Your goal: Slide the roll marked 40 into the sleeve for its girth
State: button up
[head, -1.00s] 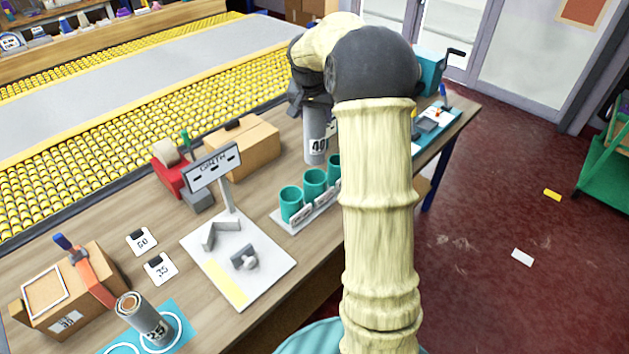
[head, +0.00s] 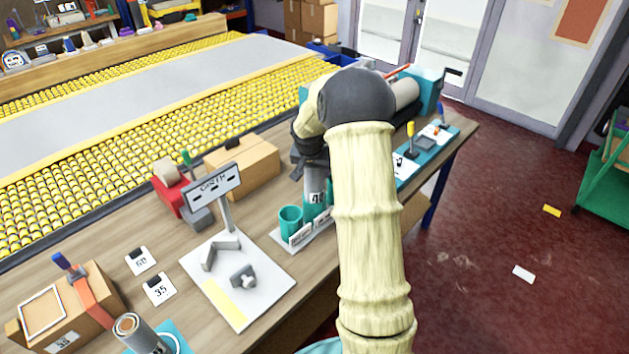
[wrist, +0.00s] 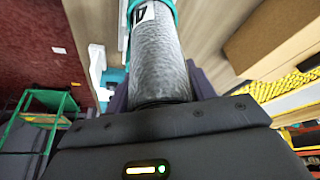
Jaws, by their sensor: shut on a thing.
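The grey roll marked 40 (head: 314,182) stands upright in my gripper (head: 311,160), which is shut on it. In the wrist view the roll (wrist: 161,62) runs away from the jaws. Its far end, with part of the label, is inside the rim of a teal sleeve (wrist: 167,4). In the head view this looks like the middle sleeve (head: 311,211) of the rack. The left sleeve (head: 290,221) is open and empty at the top. My arm hides the rest of the rack. How deep the roll sits is unclear.
A GIRTH sign (head: 214,184) stands on a white board (head: 255,280) left of the rack. Another grey roll (head: 138,332) stands at the front left. A cardboard box (head: 250,158) and red tape dispenser (head: 172,197) are behind.

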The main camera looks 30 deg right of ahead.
jog(key=shift+f, duration=2.1)
jog(key=shift+f, duration=0.2)
jog(key=o, duration=1.4)
jog(key=shift+o, duration=0.2)
jog(key=shift+r, duration=0.1)
jog(key=shift+r, duration=0.1)
jog(key=b+v, duration=0.1)
jog(key=v, duration=1.1)
